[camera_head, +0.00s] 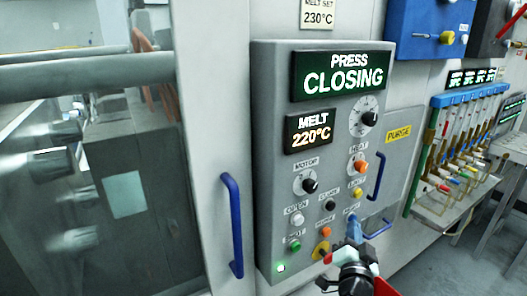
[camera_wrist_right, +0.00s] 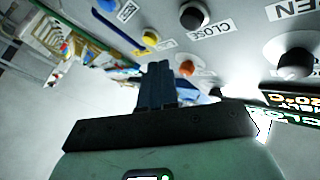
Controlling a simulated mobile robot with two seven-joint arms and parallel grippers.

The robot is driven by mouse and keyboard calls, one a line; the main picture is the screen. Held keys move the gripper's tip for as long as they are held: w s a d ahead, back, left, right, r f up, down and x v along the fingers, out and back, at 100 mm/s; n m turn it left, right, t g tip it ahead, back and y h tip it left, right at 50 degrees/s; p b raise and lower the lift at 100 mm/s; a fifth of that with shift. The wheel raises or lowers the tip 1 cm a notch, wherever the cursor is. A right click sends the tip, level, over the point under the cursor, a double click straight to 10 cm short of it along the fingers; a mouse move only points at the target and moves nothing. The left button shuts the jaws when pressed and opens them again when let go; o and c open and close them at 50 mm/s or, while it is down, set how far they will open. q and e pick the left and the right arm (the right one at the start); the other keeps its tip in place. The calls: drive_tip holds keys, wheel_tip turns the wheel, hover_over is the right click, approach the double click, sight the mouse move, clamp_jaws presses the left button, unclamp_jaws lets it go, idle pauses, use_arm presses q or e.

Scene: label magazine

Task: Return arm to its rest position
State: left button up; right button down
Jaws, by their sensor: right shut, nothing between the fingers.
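My right gripper (camera_head: 354,228) is in front of the lower right part of the grey control panel (camera_head: 268,150). Its fingers are shut with nothing between them. In the right wrist view the dark fingers (camera_wrist_right: 157,85) are together and point at the panel. In the head view the fingertips overlap the area by the small lower right label; I cannot tell if they touch it. The upper display (camera_head: 343,74) reads "PRESS CLOSING" and the lower display (camera_head: 312,129) reads "MELT 220°C". My left gripper is not in view.
A glazed press door (camera_head: 120,170) with a blue handle (camera_head: 232,225) stands left of the panel. Another blue handle (camera_head: 377,176) is to its right. Further right is a rack (camera_head: 468,98) with several coloured tools above a shelf. Grey floor shows at lower right.

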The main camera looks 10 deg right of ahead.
drive_tip(key=a+f+n+g+y, duration=0.2)
drive_tip(key=f, duration=0.9)
drive_tip(key=a+f+n+g+y, duration=0.2)
drive_tip(key=a+f+n, duration=0.1)
drive_tip(key=f, duration=0.8)
drive_tip(key=s+a+f+n+g+y, duration=0.1)
drive_tip(key=s+a+f+g, duration=0.2)
drive_tip(key=f, duration=0.6)
drive_tip(key=s+f+g+y, duration=0.2)
drive_tip(key=s+f, duration=0.3)
drive_tip(key=f, duration=0.3)
drive_tip(key=s+a+f+g+y, duration=0.1)
drive_tip(key=s+a+f+g, duration=0.2)
drive_tip(key=s, duration=0.6)
drive_tip(key=s+a+f+n+g+y, duration=0.1)
drive_tip(key=s+a+f+g, duration=0.2)
drive_tip(key=s+f, duration=0.4)
drive_tip(key=s+a+f+g+y, duration=0.1)
drive_tip(key=s+a+f+g, duration=0.2)
drive_tip(key=s, duration=0.8)
wheel_tip(320, 180, down, 3)
drive_tip(key=shift+s+r+n+g+y, duration=0.15)
drive_tip(key=shift+n+g+y, duration=0.15)
drive_tip(key=shift+g+y, duration=0.15)
